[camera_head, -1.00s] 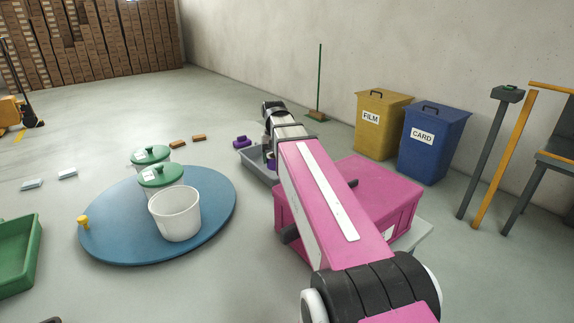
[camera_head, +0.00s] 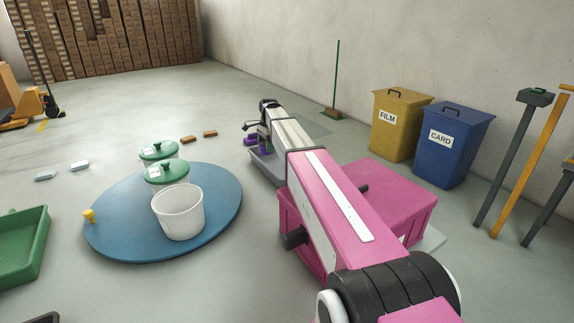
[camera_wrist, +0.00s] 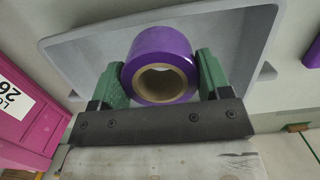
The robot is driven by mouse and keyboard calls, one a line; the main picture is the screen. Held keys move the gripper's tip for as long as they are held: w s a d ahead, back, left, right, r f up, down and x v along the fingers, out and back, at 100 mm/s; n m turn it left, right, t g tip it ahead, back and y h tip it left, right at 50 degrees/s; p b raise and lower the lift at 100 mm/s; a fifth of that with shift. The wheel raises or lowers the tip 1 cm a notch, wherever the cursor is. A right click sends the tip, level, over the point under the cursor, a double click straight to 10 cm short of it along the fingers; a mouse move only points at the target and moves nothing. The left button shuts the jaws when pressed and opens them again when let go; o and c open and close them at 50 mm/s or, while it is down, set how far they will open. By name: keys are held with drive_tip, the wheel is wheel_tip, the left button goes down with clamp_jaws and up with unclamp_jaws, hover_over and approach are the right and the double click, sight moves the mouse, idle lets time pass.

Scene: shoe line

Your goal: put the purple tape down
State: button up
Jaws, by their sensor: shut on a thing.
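The purple tape (camera_wrist: 160,42) is a thick roll with a brown cardboard core. In the wrist view it sits between the two green fingers of my gripper (camera_wrist: 158,72), which is shut on it. Behind the tape in that view is a grey tray (camera_wrist: 75,58). In the head view the tape (camera_head: 264,143) shows beside the end of my arm, at the far end of the grey tray (camera_head: 263,168). My arm hides much of the tray and the fingers. I cannot tell how high the tape is above the tray.
A pink box (camera_head: 392,200) stands right of my arm. A round blue platform (camera_head: 125,225) carries a white bucket (camera_head: 178,215) and green-lidded tubs. Yellow (camera_head: 397,130) and blue bins stand by the wall.

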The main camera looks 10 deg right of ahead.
drive_tip(key=d+f, duration=0.2)
drive_tip(key=d, duration=0.1)
drive_tip(key=w+d+f, duration=0.1)
drive_tip(key=d+f, duration=0.1)
drive_tip(key=d, duration=0.1)
drive_tip(key=w+d+f, duration=0.1)
drive_tip(key=d+f, duration=0.1)
drive_tip(key=d, duration=0.2)
drive_tip(key=shift+f, duration=2.1)
drive_tip(key=shift+f, duration=0.15)
drive_tip(key=o, duration=0.9)
drive_tip(key=shift+o, duration=0.2)
wheel_tip(320, 180, up, 12)
drive_tip(key=d, duration=0.1)
drive_tip(key=shift+w+d, duration=0.15)
drive_tip(key=shift+w, duration=0.15)
